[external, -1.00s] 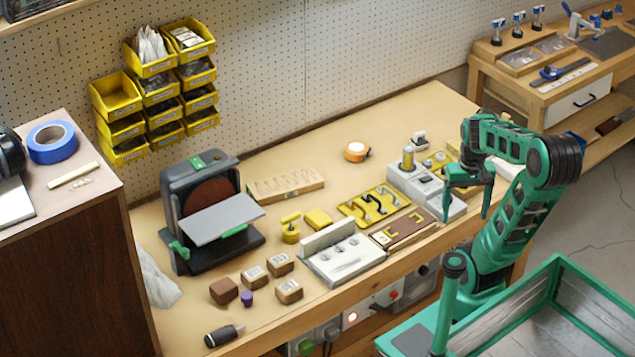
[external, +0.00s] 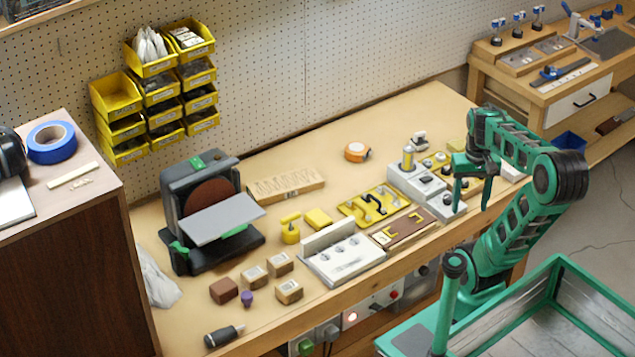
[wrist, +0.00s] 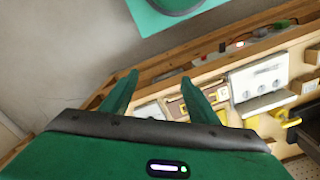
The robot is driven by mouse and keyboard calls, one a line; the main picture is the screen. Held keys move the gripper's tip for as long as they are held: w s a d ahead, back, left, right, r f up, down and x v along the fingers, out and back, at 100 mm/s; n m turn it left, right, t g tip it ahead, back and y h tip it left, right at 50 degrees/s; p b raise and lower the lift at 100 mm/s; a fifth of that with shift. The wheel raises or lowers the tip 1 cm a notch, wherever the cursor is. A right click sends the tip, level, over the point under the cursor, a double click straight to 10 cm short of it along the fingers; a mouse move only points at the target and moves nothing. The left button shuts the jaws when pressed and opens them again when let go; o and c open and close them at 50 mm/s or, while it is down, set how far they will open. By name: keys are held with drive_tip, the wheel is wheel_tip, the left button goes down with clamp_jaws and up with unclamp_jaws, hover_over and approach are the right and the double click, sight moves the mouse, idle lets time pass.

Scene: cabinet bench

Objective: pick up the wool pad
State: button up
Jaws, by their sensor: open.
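I cannot pick out the wool pad with certainty in either view. A small soft-edged yellow block (external: 318,219) lies mid-bench beside a yellow knobbed piece (external: 290,230), but its material is too small to tell. A crumpled whitish thing (external: 156,278) lies at the bench's left end, partly hidden by the cabinet. My gripper (external: 472,203) is open and empty, fingers pointing down, near the bench's front right edge beside the grey fixture block (external: 440,197). In the wrist view its two fingers (wrist: 159,77) stand apart with nothing between them.
A sander (external: 205,210), wooden blocks (external: 280,264), a screwdriver (external: 224,336), a white fixture plate (external: 343,258) and a yellow hook tray (external: 375,205) crowd the bench (external: 440,105). An orange tape measure (external: 357,152) lies behind. The back of the bench has free room.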

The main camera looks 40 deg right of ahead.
drive_tip(key=w+d+n+t+h, duration=0.15)
drive_tip(key=w+d+t, duration=0.35)
drive_tip(key=w, duration=0.8)
drive_tip(key=w+d+n+t+y, duration=0.1)
drive_tip(key=w+d+n+t, duration=0.15)
drive_tip(key=w+d, duration=0.7)
drive_tip(key=w+d+r+t+h, duration=0.1)
drive_tip(key=w+d+t+h, duration=0.1)
drive_tip(key=w+d+t, duration=0.7)
drive_tip(key=g, duration=0.3)
approach(421, 133)
drive_tip(key=x, duration=0.3)
drive_tip(key=shift+f, duration=0.1)
drive_tip(key=shift+x, duration=2.8)
